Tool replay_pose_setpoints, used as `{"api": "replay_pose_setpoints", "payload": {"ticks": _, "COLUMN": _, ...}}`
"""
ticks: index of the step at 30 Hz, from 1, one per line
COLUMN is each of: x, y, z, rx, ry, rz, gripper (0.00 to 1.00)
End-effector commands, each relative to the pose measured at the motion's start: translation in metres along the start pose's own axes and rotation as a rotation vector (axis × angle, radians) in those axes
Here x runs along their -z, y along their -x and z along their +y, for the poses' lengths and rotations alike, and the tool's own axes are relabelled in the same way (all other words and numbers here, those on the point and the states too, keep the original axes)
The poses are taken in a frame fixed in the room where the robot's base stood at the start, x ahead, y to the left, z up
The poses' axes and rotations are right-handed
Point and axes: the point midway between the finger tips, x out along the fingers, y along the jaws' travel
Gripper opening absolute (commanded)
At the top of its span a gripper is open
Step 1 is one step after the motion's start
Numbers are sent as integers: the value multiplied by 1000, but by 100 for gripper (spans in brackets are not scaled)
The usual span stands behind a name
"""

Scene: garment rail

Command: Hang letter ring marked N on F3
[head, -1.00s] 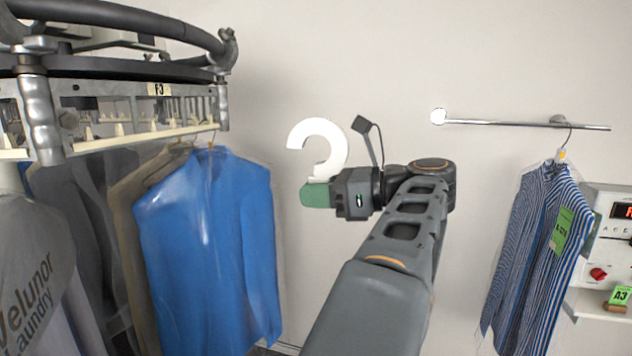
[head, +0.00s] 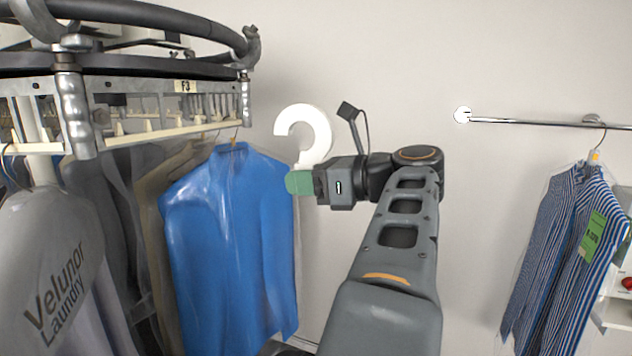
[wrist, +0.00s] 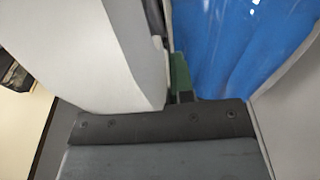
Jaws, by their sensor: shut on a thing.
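A white open ring (head: 318,128), hook-shaped with its gap on the left, stands upright in my gripper (head: 300,183). My gripper is shut on the ring's lower end. No letter shows on the side I see. The ring fills much of the left of the wrist view (wrist: 95,50), with a green fingertip (wrist: 181,75) beside it. The rail section with the F3 label (head: 186,86) is at the upper left. My gripper is right of that section and lower than it, apart from it.
A blue shirt in clear film (head: 228,235) hangs under the F3 section, close left of my gripper. Grey garments (head: 50,260) hang further left. A striped shirt (head: 568,250) hangs from a wall bar (head: 540,122) at right. Bare wall lies between.

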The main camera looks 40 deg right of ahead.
Motion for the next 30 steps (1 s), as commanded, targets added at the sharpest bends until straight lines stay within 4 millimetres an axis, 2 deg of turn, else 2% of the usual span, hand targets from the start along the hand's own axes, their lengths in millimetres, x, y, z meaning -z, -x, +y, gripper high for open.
{"api": "replay_pose_setpoints", "payload": {"ticks": 30, "x": -13, "y": -85, "z": 0, "rx": -3, "ry": 1, "rz": 0, "gripper": 0}}
